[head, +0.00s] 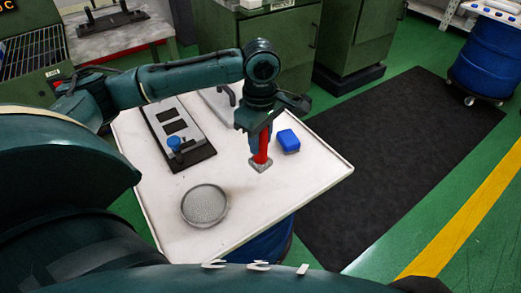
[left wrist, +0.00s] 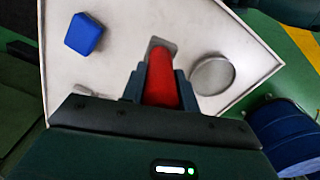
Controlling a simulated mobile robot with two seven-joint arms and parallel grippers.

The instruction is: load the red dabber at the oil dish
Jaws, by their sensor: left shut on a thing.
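My left gripper (head: 258,128) is shut on the red dabber (head: 262,148), which points down over the white table. In the left wrist view the dabber (left wrist: 162,80) sits between the two fingers. A small grey square piece (head: 260,164) shows at the dabber's lower end; I cannot tell whether it belongs to the dabber or lies on the table. The round grey dish (head: 205,205), likely the oil dish, is to the left and nearer in the head view, apart from the dabber. It also shows in the left wrist view (left wrist: 212,75). My right gripper is not in view.
A blue block (head: 288,141) stands close to the dabber's right. A dark-edged plate (head: 178,135) with two dark recesses and a blue-topped piece (head: 174,144) lies at the table's left. The table (head: 312,178) is bare toward its right corner.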

